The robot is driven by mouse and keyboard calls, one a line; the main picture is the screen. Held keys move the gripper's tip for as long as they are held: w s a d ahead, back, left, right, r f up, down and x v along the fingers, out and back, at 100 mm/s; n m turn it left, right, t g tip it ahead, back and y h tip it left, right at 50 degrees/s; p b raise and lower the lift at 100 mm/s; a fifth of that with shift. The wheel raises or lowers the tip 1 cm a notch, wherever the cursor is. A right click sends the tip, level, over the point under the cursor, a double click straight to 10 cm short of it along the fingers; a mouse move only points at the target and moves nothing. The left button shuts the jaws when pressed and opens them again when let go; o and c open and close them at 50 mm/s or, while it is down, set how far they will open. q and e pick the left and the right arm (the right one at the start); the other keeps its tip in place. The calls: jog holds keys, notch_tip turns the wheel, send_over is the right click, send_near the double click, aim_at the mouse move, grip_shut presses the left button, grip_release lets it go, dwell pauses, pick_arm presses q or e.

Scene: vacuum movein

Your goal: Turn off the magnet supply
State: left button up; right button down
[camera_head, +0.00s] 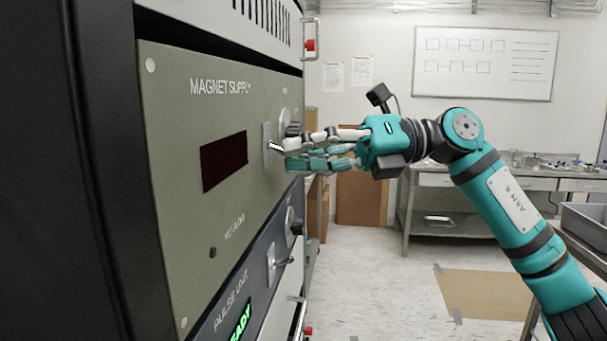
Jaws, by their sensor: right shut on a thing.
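The magnet supply (220,105) is a grey-green panel in the rack at the left, labelled "MAGNET SUPPLY". Its display window (224,162) is dark. A toggle switch (274,147) with a metal lever sits on a small plate right of the display. My right gripper (287,152) reaches in from the right and is shut on the switch lever at the panel face. The fingers partly hide the lever's end. A round knob (291,129) is just above and behind the fingertips. My left gripper is not in view.
The pulse unit (262,270) below has its own lever and a green lit readout reading "READY". Rack handles with red parts stick out at the right edge. A workbench (430,180) and whiteboard (485,63) stand behind; open floor lies between.

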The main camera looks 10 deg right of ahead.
jog(key=shift+f+y+b, duration=0.15)
jog(key=shift+y+b, duration=0.25)
jog(key=shift+b, duration=0.05)
jog(key=c, duration=1.4)
grip_release()
jog(key=d, duration=1.2)
jog(key=shift+s, duration=0.45)
jog(key=shift+w, duration=0.1)
